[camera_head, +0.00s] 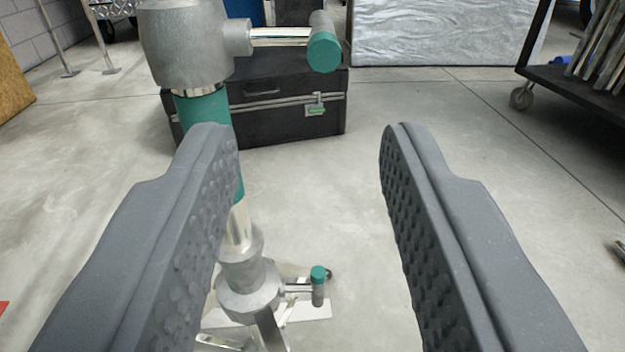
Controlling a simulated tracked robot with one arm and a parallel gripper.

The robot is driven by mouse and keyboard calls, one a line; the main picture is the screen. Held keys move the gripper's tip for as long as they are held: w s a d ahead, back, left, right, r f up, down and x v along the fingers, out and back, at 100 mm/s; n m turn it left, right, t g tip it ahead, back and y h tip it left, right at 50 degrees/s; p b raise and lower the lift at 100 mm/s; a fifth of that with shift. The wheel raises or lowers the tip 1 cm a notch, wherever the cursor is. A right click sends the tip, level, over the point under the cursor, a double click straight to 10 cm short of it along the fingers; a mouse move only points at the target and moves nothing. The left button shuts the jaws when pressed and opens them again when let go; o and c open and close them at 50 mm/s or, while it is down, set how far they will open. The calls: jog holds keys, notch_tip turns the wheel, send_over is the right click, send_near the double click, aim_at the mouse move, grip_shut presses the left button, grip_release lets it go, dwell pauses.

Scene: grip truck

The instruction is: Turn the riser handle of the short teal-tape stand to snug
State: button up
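A metal stand with teal tape (207,112) on its riser stands upright left of centre. At its top is a thick silver head (185,45) with a T-handle (322,50), a chrome shaft ending in a teal-faced cylindrical grip that points right. Lower down, a silver collar (245,278) carries a smaller teal-tipped handle (318,286) near the base. My gripper (305,135) is open and empty, its two grey dimpled fingers wide apart. The left finger overlaps part of the riser in the picture. Both handles are clear of the fingers. The stand's lower legs are partly hidden.
A black case (275,115) stands on the floor behind the stand. A silver quilted block (440,32) is at the back. A dark wheeled cart (575,85) is at right. A wooden panel (14,80) is at left. The concrete floor at centre right is clear.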

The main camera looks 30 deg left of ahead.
jog(key=p+v, duration=0.1)
jog(key=v, duration=0.4)
dwell(0.3)
jog(key=w+a+r+g+p, duration=0.25)
jog(key=a+r, duration=0.45)
jog(key=r, duration=0.5)
jog(key=w+a+r+n+g+p, duration=0.1)
jog(key=w+a+r+g, duration=0.25)
jog(key=a+r, duration=0.6)
jog(key=w+a+r+g+p, duration=0.25)
jog(key=w+a+r, duration=0.2)
jog(key=r, duration=0.95)
jog(key=s+a+r+m+t+h+p, duration=0.1)
jog(key=s+r, duration=0.4)
jog(key=r, duration=1.1)
jog(key=s+a+r+m+t+h+p, duration=0.2)
jog(key=s+a+r+m+t+h, duration=0.1)
jog(key=r, duration=1.3)
jog(key=s+a+r+m+t+h+p, duration=0.2)
jog(key=s+r, duration=0.7)
jog(key=r, duration=0.6)
jog(key=a+m+t+h, duration=0.1)
jog(key=t+h, duration=0.1)
jog(key=h, duration=0.1)
jog(key=shift+r+t+h, duration=0.3)
jog(key=shift+r+t, duration=0.05)
jog(key=shift+r, duration=0.05)
